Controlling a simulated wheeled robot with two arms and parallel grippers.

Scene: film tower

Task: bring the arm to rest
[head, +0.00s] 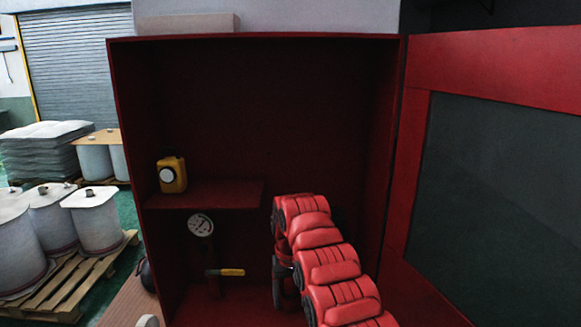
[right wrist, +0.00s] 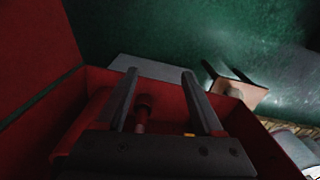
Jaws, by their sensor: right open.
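My right arm (head: 330,262) reaches from the lower right into an open red cabinet (head: 250,110). My right gripper (right wrist: 162,85) shows in the right wrist view with its two dark fingers wide apart. Nothing is held between them. A dark red pipe (right wrist: 143,112) shows beyond the gap between the fingers; whether it touches them I cannot tell. In the head view the right gripper is a dark shape (head: 284,283) below the arm's far end, mostly hidden by the arm. My left gripper is in neither view.
A red shelf (head: 215,194) on the cabinet's left carries a yellow device (head: 172,175). Below it are a round gauge (head: 201,225) and a yellow-handled valve (head: 230,272). The cabinet door (head: 490,170) stands open at right. Drums on a pallet (head: 85,275) stand outside, left.

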